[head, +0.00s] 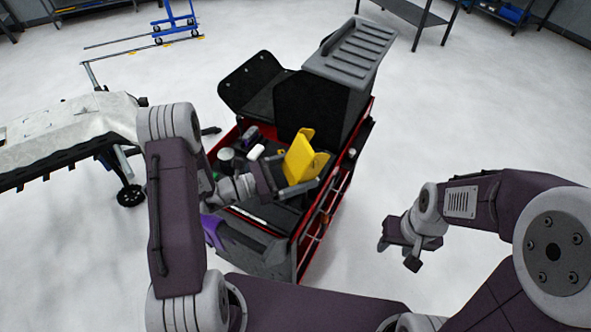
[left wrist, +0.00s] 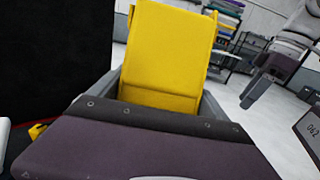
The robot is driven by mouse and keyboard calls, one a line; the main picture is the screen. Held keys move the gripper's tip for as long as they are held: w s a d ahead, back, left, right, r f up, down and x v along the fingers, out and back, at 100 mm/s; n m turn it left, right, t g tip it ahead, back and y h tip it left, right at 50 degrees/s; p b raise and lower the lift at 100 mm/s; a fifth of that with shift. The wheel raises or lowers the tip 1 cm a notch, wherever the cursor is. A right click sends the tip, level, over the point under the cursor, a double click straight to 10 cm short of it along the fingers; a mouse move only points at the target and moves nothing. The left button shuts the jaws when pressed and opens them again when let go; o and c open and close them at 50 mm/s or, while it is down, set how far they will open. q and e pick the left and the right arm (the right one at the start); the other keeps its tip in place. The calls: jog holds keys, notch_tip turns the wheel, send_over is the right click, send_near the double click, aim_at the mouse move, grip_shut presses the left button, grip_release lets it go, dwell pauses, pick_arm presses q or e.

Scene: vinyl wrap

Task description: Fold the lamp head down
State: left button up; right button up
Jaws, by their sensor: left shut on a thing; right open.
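The yellow lamp (head: 299,157) stands in the open top of the black and red tool cart, its flat yellow head tilted up. In the left wrist view the lamp head (left wrist: 170,50) rises between the two grey fingers. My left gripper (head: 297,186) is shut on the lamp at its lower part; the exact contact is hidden. My right gripper (head: 399,256) is open and empty over the floor, right of the cart. It also shows in the left wrist view (left wrist: 260,85).
The cart (head: 330,222) holds a white roll (head: 256,152), a dark tool (head: 250,136) and other small items. A raised black lid and a grey ribbed bin (head: 350,50) stand at its back. A covered panel on a stand (head: 70,125) is at left. The floor at right is clear.

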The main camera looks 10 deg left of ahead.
aim_at(290, 172)
pick_arm(q)
jog(key=shift+w+d+r, duration=0.1)
jog(key=shift+w+r, duration=0.15)
jog(key=shift+r, duration=0.05)
pick_arm(e)
jog(key=shift+d, duration=0.1)
pick_arm(q)
jog(key=o, duration=1.9)
jog(key=shift+d, duration=0.25)
jog(key=shift+s+a+f, duration=0.15)
jog(key=shift+a, duration=0.2)
jog(key=b+v, duration=0.1)
jog(key=v, duration=0.7)
jog(key=shift+s+a, duration=0.1)
pick_arm(e)
jog(key=shift+d+f, duration=0.15)
jog(key=shift+f, duration=0.35)
